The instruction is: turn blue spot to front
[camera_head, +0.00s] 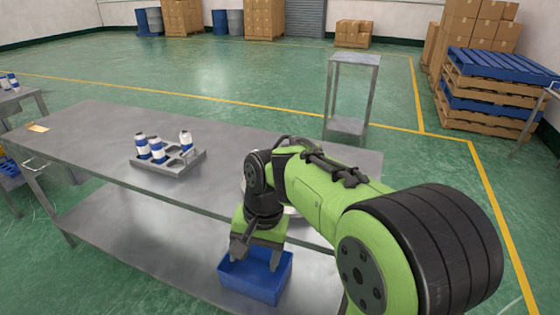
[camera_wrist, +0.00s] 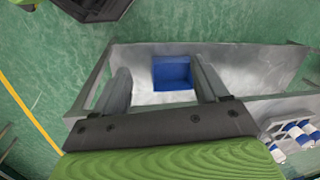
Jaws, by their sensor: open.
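Three white cans with blue bands, a left one (camera_head: 141,146), a middle one (camera_head: 157,150) and a right one (camera_head: 186,141), stand in a grey tray (camera_head: 165,172) on the metal table (camera_head: 85,128). I cannot make out a separate blue spot on any can. The tray (camera_wrist: 271,126) and cans (camera_wrist: 296,131) also show at the lower right of the wrist view. My gripper (camera_head: 257,256) points down at the table's front side, right of the tray and apart from the cans. In the wrist view my gripper (camera_wrist: 162,76) is open, with nothing between its fingers.
A blue bin (camera_head: 254,277) lies below my gripper; it also shows in the wrist view (camera_wrist: 172,73). A pale round object (camera_head: 291,211) is mostly hidden behind my arm. A yellow item (camera_head: 38,128) lies at the table's left end.

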